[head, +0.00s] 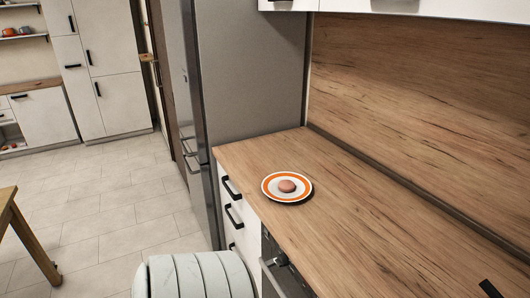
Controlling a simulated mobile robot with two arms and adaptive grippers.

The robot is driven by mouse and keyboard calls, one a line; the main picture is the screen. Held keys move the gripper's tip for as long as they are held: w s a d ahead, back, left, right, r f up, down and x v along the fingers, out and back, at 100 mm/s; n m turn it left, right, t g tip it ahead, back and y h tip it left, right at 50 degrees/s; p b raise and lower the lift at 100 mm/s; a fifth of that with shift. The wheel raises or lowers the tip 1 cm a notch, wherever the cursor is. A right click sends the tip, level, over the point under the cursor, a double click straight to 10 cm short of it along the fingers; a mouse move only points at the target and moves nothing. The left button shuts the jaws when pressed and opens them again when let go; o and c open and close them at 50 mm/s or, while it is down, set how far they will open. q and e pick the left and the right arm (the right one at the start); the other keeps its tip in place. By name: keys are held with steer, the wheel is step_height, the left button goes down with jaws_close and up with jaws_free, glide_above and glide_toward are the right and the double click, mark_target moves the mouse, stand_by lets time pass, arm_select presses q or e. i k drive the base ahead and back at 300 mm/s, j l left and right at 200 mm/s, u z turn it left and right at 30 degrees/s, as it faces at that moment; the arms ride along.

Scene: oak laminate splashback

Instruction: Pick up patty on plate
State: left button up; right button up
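The patty (287,186) is a small, round, pinkish-brown disc. It lies flat near the middle of a white plate with an orange ring (273,195). The plate rests on the wood countertop, close to its front edge and toward the end by the fridge. Nothing touches the patty except the plate. Neither of my grippers can be made out in the head view.
The countertop (370,235) is clear around the plate. A wood splashback (420,110) rises behind it, and a grey fridge (255,70) stands at its far end. A pale ribbed rounded object (190,275) is at the bottom. A small dark piece (490,288) shows bottom right.

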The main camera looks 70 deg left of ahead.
mark_target(286, 187)
steer(key=u, duration=2)
